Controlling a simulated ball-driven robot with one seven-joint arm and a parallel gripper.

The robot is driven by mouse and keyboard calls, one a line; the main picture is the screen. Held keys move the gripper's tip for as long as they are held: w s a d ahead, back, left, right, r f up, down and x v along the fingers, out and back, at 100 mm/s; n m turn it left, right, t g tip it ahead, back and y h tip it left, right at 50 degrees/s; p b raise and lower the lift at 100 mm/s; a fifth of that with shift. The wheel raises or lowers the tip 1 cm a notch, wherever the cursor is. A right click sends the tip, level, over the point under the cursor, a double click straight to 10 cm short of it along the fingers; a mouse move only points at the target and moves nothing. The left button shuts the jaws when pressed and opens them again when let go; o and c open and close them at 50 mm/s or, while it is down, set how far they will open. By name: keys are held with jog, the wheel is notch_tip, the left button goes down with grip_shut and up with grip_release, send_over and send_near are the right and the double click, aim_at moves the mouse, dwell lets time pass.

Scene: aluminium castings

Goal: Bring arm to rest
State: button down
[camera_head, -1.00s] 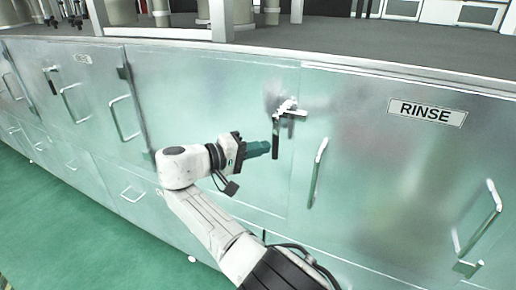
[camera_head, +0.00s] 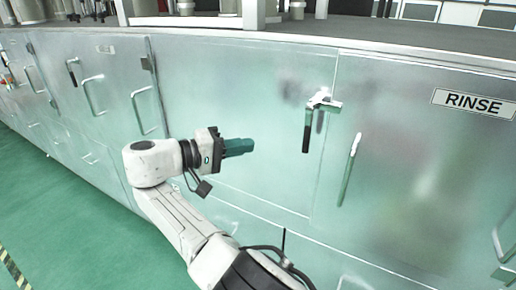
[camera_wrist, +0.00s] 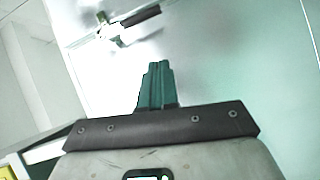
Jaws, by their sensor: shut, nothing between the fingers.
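My gripper (camera_head: 250,146) is in front of the metal cabinet doors in the head view, shut with nothing between its fingers. Its green fingers also show pressed together in the wrist view (camera_wrist: 157,75). A latch handle with a dark grip (camera_head: 307,135) is on the cabinet front, right of my gripper and apart from it. The same latch shows at the top of the wrist view (camera_wrist: 125,22). My white arm is bent and reaches up from the bottom of the head view.
A cabinet door labelled RINSE (camera_head: 474,103) with a bar handle (camera_head: 350,168) stands to the right. More doors with handles (camera_head: 93,97) run to the left. A grey worktop (camera_head: 400,32) lies above. The green floor (camera_head: 60,215) at lower left is clear, with a striped line (camera_head: 14,270).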

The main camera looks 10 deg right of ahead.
jog(key=shift+v, duration=0.8)
jog(key=s+d+f+n+g+y, duration=0.1)
jog(key=s+d+f+y, duration=0.15)
jog(key=f, duration=0.75)
jog(key=s+d+f+g+y, duration=0.1)
jog(key=s+d+f+y, duration=0.15)
jog(key=f, duration=0.75)
jog(key=s+d+f+g+y, duration=0.1)
jog(key=s+d+f+y, duration=0.1)
jog(key=s+d+f, duration=0.4)
jog(key=s+d+f+g+y, duration=0.1)
jog(key=s+d+f+y, duration=0.1)
jog(key=s+f, duration=0.45)
jog(key=s+d+f+m+y, duration=0.1)
jog(key=s+d+y, duration=0.2)
jog(key=s, duration=1)
jog(key=s+d+f+m+y, duration=0.1)
jog(key=s+d+m+y, duration=0.1)
jog(key=s+d, duration=0.6)
jog(key=s+y, duration=0.1)
jog(key=s, duration=0.5)
jog(key=shift+s+f, duration=0.3)
jog(key=shift+f, duration=0.1)
